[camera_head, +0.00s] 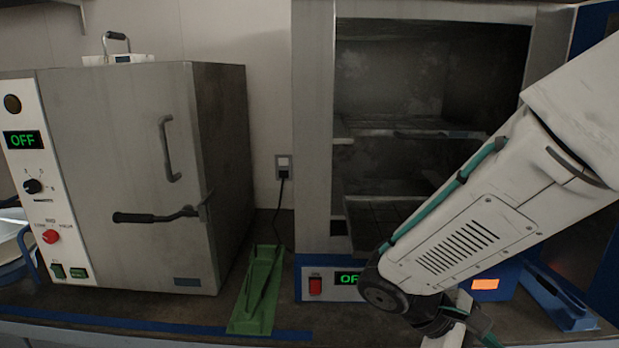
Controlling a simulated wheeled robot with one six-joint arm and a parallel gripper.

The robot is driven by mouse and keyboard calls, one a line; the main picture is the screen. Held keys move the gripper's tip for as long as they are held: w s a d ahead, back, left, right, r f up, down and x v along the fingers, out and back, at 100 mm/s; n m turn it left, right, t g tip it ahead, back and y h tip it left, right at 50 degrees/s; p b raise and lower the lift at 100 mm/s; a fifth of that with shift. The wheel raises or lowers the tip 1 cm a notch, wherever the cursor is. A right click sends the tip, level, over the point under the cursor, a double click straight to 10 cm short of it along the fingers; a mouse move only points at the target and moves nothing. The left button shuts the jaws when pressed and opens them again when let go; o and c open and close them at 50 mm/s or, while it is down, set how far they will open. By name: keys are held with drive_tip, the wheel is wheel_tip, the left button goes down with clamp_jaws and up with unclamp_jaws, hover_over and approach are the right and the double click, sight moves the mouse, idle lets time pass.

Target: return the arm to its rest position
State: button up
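My white arm reaches in from the upper right and slants down to a dark joint at the lower middle, in front of the open oven. My gripper (468,334) is only partly in view at the bottom edge, below that joint. Its fingertips are cut off or hidden, so I cannot tell whether it is open or shut or whether it holds anything.
The open oven (314,130) has wire shelves inside (420,133). A closed grey oven (115,110) with handles and an OFF display stands on the left. A green stand (258,292) sits between them on the bench; a blue one (558,298) sits at the right.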

drive_tip(key=s+r+m+t+y, duration=0.4)
drive_tip(key=s+r+m+y, duration=0.3)
drive_tip(key=r+m+y, duration=0.2)
wheel_tip(320, 180, up, 2)
drive_tip(key=shift+s+a+t+y, duration=0.2)
drive_tip(key=shift+s+t+y, duration=0.15)
drive_tip(key=shift+t+y, duration=0.05)
idle(1.5)
